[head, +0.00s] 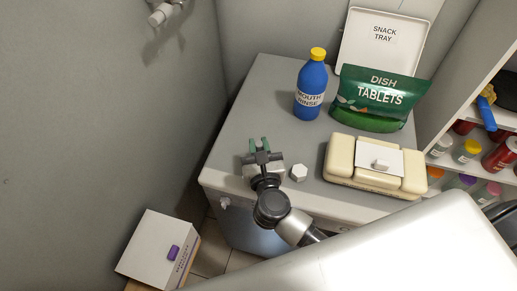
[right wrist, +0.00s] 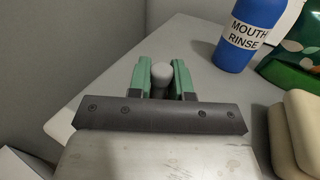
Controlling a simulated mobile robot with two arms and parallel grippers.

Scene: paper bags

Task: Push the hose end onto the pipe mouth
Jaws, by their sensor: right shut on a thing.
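My right gripper (head: 265,147) is over the front left part of the grey cabinet top, with its green fingers pointing toward the back. In the right wrist view the fingers (right wrist: 161,80) are shut on a small grey rounded piece (right wrist: 162,73). I cannot tell for sure that this is the hose end, and no length of hose shows. A pale pipe-like fitting (head: 161,14) sticks out of the left wall at the top of the head view. It is well apart from the gripper, and I cannot tell if it is the pipe mouth. My left gripper is not in view.
On the cabinet top (head: 235,145) stand a blue mouth rinse bottle (head: 311,90), a green dish tablets bag (head: 378,98), a cream box (head: 352,158) and a small white hexagonal piece (head: 299,173). A white box (head: 150,245) sits low at left. Shelves (head: 455,125) stand at right.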

